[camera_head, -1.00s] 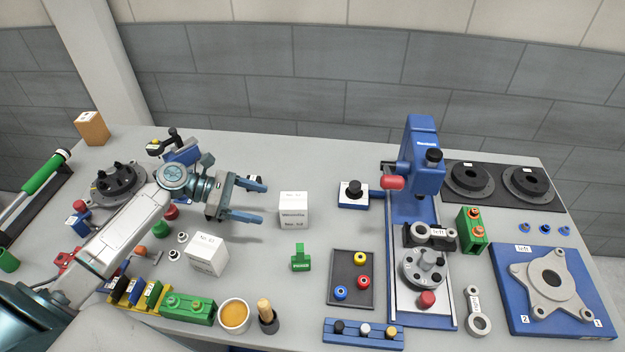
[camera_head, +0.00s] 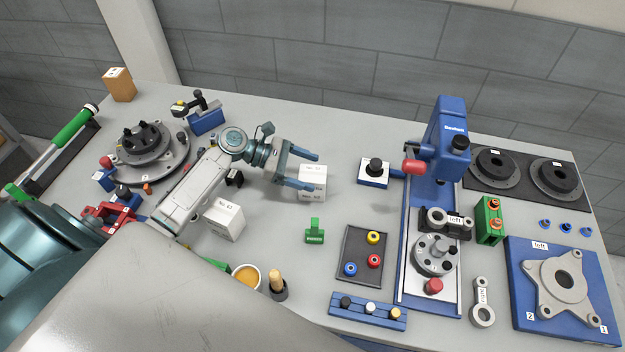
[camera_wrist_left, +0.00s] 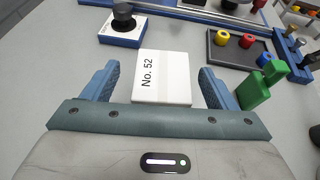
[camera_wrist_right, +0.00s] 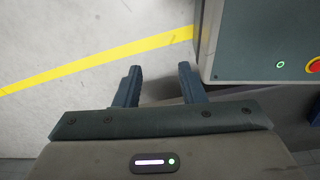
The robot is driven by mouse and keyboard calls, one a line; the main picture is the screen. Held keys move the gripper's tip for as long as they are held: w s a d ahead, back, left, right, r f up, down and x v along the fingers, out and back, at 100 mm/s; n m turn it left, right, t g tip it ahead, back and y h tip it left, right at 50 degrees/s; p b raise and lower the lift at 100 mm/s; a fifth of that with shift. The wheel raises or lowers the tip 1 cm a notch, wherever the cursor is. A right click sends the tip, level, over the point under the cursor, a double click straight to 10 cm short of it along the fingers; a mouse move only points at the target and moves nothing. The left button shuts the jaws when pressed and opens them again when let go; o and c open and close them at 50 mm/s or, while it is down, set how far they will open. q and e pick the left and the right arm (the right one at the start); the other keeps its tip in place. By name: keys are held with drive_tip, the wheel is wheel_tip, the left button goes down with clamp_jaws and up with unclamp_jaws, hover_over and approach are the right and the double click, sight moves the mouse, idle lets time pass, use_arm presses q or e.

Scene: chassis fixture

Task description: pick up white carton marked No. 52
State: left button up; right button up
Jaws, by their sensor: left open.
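The white carton marked No. 52 (camera_head: 313,188) stands upright on the grey table, left of the blue press. The left wrist view shows its label on top of the carton (camera_wrist_left: 160,78). My left gripper (camera_head: 311,171) is open at the carton; in the left wrist view its fingers (camera_wrist_left: 159,70) lie on either side of it, with a gap visible on each side. Whether the fingertips are low enough to flank its sides is hard to tell. My right gripper (camera_wrist_right: 160,68) is open and empty over the floor, away from the table.
A second white carton (camera_head: 224,223) stands nearer the front left. A green block (camera_head: 314,232) is close in front of carton No. 52. A black-knobbed blue block (camera_head: 374,172) and a dark tray (camera_head: 361,256) of coloured rings lie to the right.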

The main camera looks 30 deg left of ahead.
sight(314, 173)
use_arm(q)
drive_tip(key=p+x, duration=0.1)
drive_tip(key=x, duration=0.3)
drive_tip(key=shift+s+d+p, duration=0.1)
drive_tip(key=shift+s+p, duration=0.05)
drive_tip(key=shift+p, duration=0.15)
drive_tip(key=c, duration=1)
drive_tip(key=shift+r, duration=0.1)
drive_tip(key=c, duration=0.3)
drive_tip(key=shift+r, duration=0.1)
